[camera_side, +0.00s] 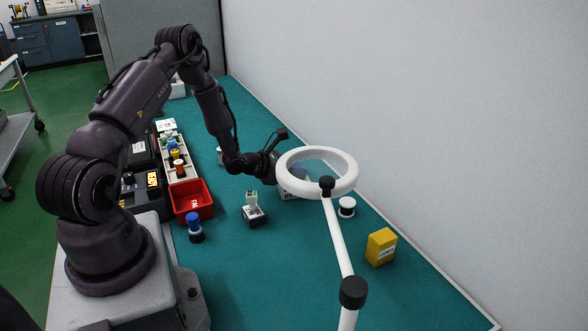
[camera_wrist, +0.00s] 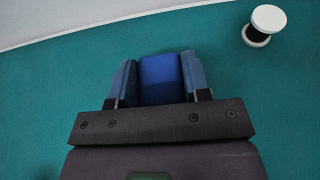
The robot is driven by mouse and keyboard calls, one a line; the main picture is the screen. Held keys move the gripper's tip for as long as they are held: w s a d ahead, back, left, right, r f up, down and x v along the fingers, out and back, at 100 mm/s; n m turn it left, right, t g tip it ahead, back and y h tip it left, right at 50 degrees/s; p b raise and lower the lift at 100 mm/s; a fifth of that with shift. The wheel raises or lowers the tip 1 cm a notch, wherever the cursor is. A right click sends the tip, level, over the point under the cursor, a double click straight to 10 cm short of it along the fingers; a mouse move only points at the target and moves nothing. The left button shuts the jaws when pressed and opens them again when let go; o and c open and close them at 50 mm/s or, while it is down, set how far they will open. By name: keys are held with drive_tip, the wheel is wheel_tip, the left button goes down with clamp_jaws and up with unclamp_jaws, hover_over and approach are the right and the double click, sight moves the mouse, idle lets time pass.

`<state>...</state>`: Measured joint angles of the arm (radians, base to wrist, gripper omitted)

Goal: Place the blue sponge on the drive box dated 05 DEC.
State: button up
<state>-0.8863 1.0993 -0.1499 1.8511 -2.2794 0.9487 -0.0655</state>
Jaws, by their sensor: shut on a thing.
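The blue sponge (camera_wrist: 160,80) sits between the two blue-padded fingers of my gripper (camera_wrist: 160,70) in the wrist view. My gripper is shut on it, over the teal mat. In the side view my gripper (camera_side: 286,174) is at the far right of the arm's reach, partly hidden behind the white ring lamp, and the sponge cannot be made out clearly there. Dark boxes stand along the left edge of the table, one with a yellow label (camera_side: 153,180). No date is legible, so I cannot tell which is the 05 DEC drive box.
A white ring lamp (camera_side: 340,235) stands in front of my gripper. A red bin (camera_side: 192,212), a blue-capped bottle (camera_side: 195,234), a small device (camera_side: 254,213), a black-and-white spool (camera_side: 347,207) and a yellow box (camera_side: 381,246) stand around. The mat's front middle is clear.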

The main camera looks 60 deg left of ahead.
drive_tip(key=o, duration=0.9)
drive_tip(key=shift+f, duration=0.1)
drive_tip(key=v, duration=1.2)
drive_tip(key=shift+r, duration=0.2)
